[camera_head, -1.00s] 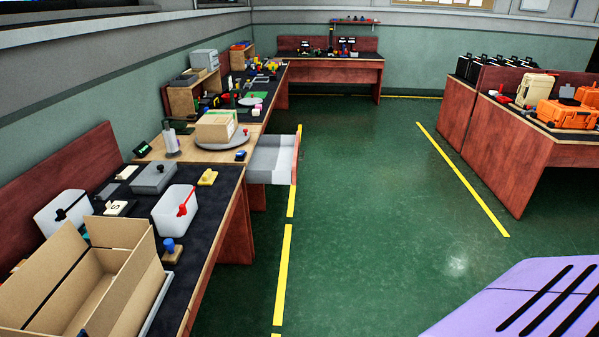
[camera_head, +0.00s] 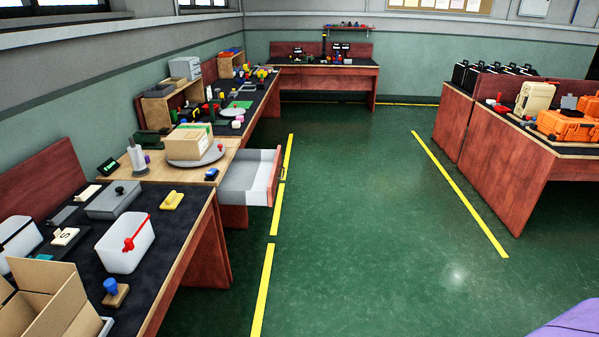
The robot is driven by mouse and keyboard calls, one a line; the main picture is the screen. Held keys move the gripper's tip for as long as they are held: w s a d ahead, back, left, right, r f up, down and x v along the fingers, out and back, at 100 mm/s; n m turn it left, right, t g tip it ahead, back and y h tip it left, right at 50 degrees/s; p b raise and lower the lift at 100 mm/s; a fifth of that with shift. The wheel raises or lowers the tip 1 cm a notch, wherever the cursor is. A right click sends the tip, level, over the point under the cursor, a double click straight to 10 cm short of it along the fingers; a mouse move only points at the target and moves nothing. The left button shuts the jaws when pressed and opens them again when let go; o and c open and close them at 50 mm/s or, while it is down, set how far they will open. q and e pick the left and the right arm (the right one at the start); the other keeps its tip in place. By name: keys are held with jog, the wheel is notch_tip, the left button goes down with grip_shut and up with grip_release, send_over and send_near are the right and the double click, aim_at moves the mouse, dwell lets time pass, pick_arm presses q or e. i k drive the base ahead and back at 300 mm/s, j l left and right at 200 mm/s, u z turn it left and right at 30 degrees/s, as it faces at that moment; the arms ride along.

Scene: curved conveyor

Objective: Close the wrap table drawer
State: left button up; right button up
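The wrap table (camera_head: 226,154) stands along the left side, between two dark-topped tables. Its drawer (camera_head: 250,178) is pulled out to the right over the floor. The drawer has light grey walls and a wood-coloured front, and its visible inside looks empty. A cardboard box (camera_head: 189,143) sits on a grey round turntable (camera_head: 211,155) on the wrap table. Neither of my grippers is in view. A purple shape shows at the bottom right corner; I cannot tell what it is.
The near left table (camera_head: 176,225) holds an open carton (camera_head: 58,312), a white bin (camera_head: 125,243) and a grey box (camera_head: 112,202). Green floor (camera_head: 350,220) with yellow lines is clear right of the drawer. Tables with orange cases (camera_head: 566,126) stand at the right.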

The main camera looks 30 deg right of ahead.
aim_at(252, 178)
jog(key=i+l+z, duration=0.2)
jog(key=l, duration=0.25)
jog(key=i+l+z, duration=0.25)
jog(key=i+l+u, duration=0.2)
jog(key=u, duration=0.3)
jog(key=i+l+u, duration=0.6)
jog(key=i+l, duration=0.15)
jog(key=l, duration=0.15)
jog(key=i+l, duration=0.2)
jog(key=l, duration=0.15)
jog(key=i+l, duration=0.25)
jog(key=l+u, duration=0.05)
